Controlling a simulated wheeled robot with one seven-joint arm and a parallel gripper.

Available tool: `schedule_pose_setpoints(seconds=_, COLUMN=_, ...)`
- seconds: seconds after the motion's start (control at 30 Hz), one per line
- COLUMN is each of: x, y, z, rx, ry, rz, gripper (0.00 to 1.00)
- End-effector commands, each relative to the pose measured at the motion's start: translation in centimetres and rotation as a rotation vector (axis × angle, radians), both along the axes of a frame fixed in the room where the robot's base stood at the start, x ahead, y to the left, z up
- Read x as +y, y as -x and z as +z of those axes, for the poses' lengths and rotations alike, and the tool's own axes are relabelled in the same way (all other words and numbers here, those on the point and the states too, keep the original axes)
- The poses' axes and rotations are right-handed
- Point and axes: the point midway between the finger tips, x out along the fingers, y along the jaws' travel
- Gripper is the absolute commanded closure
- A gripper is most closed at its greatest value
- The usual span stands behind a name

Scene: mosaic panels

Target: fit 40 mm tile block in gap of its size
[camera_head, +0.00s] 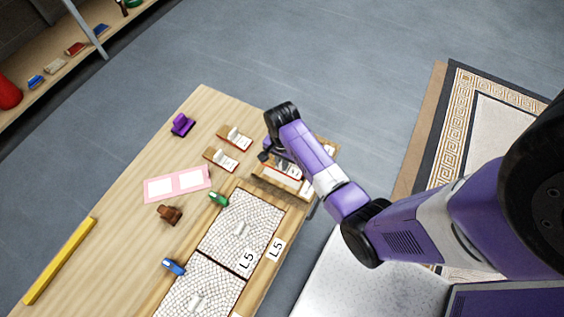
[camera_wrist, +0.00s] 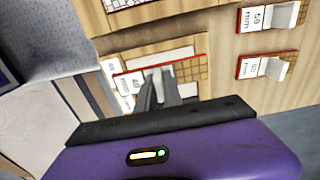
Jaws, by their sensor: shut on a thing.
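My gripper (camera_wrist: 158,88) is shut on the upright grip of a tile block (camera_wrist: 190,70), which has a tan grid face, a red edge and a white label. In the head view my gripper (camera_head: 266,153) is at the table's right side, by a wooden tray (camera_head: 268,183). In the wrist view the block is over or in this tray (camera_wrist: 150,48); I cannot tell if it touches. Two pale mosaic panels (camera_head: 232,212) (camera_head: 186,277) lie nearer the front, each with a small light mark mid-panel; no gap size is readable.
Two other labelled tile blocks (camera_head: 236,138) (camera_head: 220,160) lie left of my gripper. A pink board (camera_head: 178,184), purple object (camera_head: 181,125), brown object (camera_head: 169,215), green clip (camera_head: 218,198), blue clip (camera_head: 173,267) and yellow bar (camera_head: 60,261) are on the table (camera_head: 115,215).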

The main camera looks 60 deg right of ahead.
Motion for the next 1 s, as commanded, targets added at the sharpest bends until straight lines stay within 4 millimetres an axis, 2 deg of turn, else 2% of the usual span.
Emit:
schedule_pose_setpoints(seconds=0.57, x=0.0, y=0.0, z=0.3, rx=0.0, ry=0.0, rz=-0.007, gripper=1.0)
schedule_pose_setpoints(seconds=1.0, x=0.0, y=0.0, z=-3.7, rx=0.0, ry=0.0, rz=-0.006, gripper=1.0)
